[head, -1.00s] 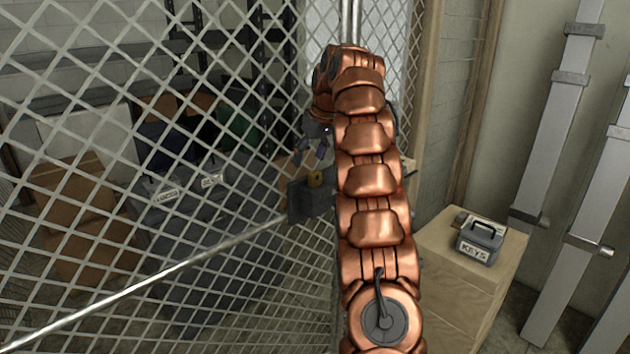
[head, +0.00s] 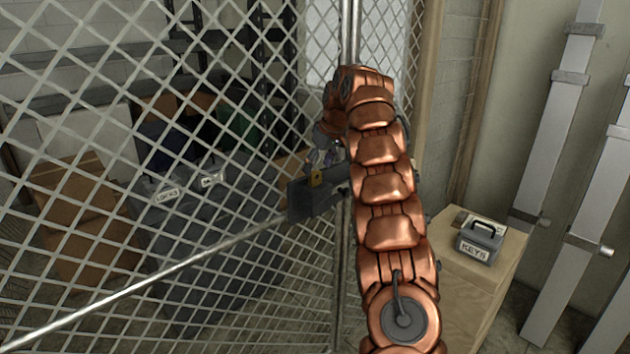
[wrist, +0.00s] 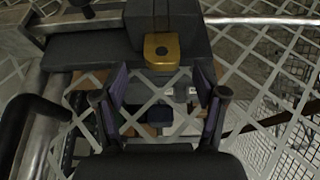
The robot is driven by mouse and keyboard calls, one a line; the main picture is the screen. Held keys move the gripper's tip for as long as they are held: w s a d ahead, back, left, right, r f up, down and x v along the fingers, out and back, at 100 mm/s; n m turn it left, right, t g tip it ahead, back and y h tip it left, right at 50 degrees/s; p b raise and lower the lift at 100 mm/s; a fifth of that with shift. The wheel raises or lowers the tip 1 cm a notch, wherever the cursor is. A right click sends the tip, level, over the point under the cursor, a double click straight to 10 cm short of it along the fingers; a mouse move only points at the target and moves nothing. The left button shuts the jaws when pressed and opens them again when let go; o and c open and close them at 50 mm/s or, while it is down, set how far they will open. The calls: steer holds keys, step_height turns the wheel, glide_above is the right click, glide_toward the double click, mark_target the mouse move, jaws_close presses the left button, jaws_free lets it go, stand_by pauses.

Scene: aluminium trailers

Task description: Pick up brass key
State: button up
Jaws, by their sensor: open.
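A brass-coloured piece (wrist: 163,50) with a rounded end and a small mark shows in the wrist view, against a dark grey lock box (wrist: 88,50) on the mesh gate. I take it for the brass key, but cannot tell how far it sits in the lock. In the head view the brass piece (head: 316,179) is small, on the lock box (head: 300,203). My gripper (wrist: 163,98) is open, its two fingers apart with nothing held between them. The brass piece lies just beyond the fingertips, roughly centred. In the head view my gripper (head: 324,155) is partly hidden by my copper arm.
The wire mesh gate (head: 90,120) fills the left, with a slanting metal bar (head: 160,275). Boxes and dark cases (head: 200,215) stand behind it. A grey box marked KEYS (head: 479,242) sits on a wooden crate (head: 470,290) at the right.

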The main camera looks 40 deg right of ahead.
mark_target(315, 171)
steer(key=shift+p+x, duration=0.45)
steer(key=shift+x, duration=1.3)
steer(key=shift+a, duration=0.1)
jaws_close()
